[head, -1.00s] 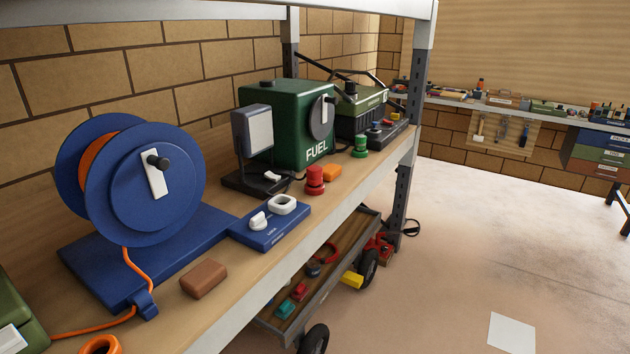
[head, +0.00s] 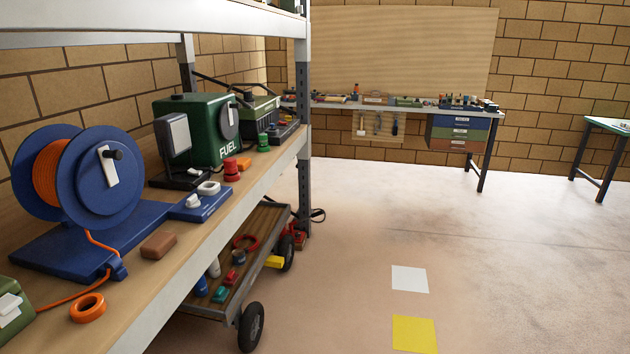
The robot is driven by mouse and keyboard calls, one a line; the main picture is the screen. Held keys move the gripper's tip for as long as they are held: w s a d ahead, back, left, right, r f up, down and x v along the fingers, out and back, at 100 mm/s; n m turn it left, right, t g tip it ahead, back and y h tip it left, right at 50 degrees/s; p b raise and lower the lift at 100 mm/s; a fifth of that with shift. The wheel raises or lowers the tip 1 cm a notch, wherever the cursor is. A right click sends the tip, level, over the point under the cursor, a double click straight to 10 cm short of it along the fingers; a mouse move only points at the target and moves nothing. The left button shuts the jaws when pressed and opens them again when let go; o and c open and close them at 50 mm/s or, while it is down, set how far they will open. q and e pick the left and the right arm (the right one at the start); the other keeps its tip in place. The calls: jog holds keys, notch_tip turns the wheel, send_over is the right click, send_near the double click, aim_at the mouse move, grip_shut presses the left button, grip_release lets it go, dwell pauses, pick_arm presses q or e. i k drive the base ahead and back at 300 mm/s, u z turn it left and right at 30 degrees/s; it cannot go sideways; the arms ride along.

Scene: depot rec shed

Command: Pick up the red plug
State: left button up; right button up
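A red knobbed cylinder (head: 231,170) stands upright on the wooden shelf (head: 183,240), in front of the green FUEL box (head: 204,128). It looks like the red plug, though I cannot be sure. A similar green cylinder (head: 263,142) stands farther along the shelf, and an orange block (head: 243,163) lies right behind the red one. Other small red things lie on the low cart, including a red ring (head: 246,241). Neither of my grippers is in view.
A blue cable reel (head: 95,190), a brown block (head: 158,245) and an orange ring (head: 87,308) occupy the near shelf. The wheeled cart (head: 240,285) stands beneath it. A workbench (head: 420,107) stands at the back wall. The floor to the right is clear except flat white (head: 409,279) and yellow (head: 414,334) squares.

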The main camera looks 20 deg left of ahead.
aim_at(230, 164)
jog(key=z, duration=0.65)
jog(key=i, duration=0.25)
jog(key=u, duration=0.9)
jog(key=i, duration=1.95)
jog(key=u, duration=1.95)
jog(key=i, duration=0.9)
jog(key=u, duration=1.05)
